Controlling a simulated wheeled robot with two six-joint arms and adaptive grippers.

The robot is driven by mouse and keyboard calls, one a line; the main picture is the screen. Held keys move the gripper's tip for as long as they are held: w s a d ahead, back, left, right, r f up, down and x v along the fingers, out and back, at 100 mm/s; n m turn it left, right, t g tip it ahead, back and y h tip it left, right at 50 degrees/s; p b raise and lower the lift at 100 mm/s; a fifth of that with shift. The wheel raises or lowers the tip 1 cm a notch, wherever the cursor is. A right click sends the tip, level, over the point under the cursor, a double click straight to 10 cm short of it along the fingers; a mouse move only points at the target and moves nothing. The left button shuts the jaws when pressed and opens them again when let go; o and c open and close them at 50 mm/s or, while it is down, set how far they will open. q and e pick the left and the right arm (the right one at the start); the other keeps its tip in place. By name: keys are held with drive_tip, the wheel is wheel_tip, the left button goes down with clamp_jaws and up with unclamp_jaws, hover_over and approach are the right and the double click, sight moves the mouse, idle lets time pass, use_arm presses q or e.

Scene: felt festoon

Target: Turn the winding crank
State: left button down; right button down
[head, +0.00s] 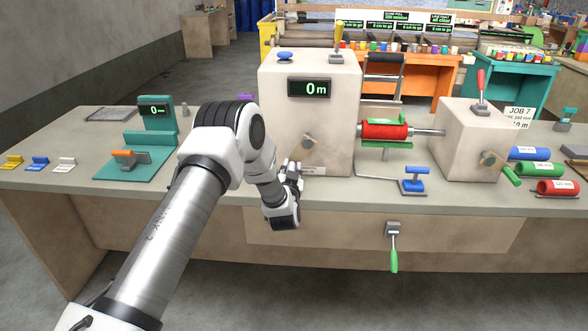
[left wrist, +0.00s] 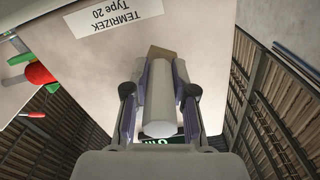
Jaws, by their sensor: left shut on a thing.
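The winding machine (head: 330,115) is a beige box with a "0 m" display (head: 309,88). A metal hub (head: 309,143) is on its front face. In the left wrist view my left gripper (left wrist: 160,105) is shut on a pale grey cylindrical handle (left wrist: 160,85), with a finger on each side. A brown block shows at the handle's far end. The handle appears to be the crank's grip; its link to the hub is hidden in the head view. My right gripper is out of view.
A red spool (head: 385,131) is between the machine and a second beige box (head: 478,140), which has a green-handled crank (head: 510,175). A green-handled lever (head: 393,250) hangs on the bench front. A teal stand (head: 157,125) is at left. The bench front edge is near my gripper.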

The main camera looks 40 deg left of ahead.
use_arm(q)
drive_tip(key=shift+a+r, duration=0.1)
drive_tip(key=shift+r, duration=0.05)
drive_tip(key=c, duration=0.9)
unclamp_jaws()
drive_tip(key=shift+c, duration=0.2)
drive_tip(key=v, duration=1.2)
